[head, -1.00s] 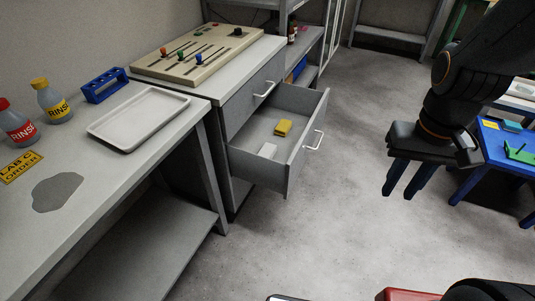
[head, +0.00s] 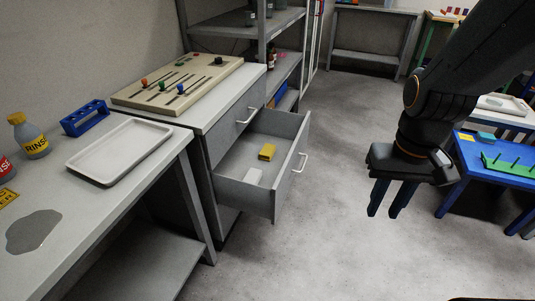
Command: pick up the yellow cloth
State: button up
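The yellow cloth (head: 267,152) is a small folded block lying in the open drawer (head: 291,177) of the grey cabinet. A white block (head: 253,177) lies in the same drawer, nearer to me. My gripper (head: 387,213) hangs over the floor to the right of the drawer, pointing down. Its two dark fingers stand apart with a narrow gap and nothing between them. It is clear of the drawer and the cloth.
A closed drawer (head: 243,115) is above the open one. A slider panel (head: 178,84) sits on the cabinet. The left bench holds a white tray (head: 119,150), a blue rack (head: 84,117) and rinse bottles. A blue table (head: 500,166) stands right. Floor between is clear.

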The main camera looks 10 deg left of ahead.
aim_at(269, 150)
jog(key=u, duration=0.25)
jog(key=i, duration=1.2)
jog(key=u, duration=0.8)
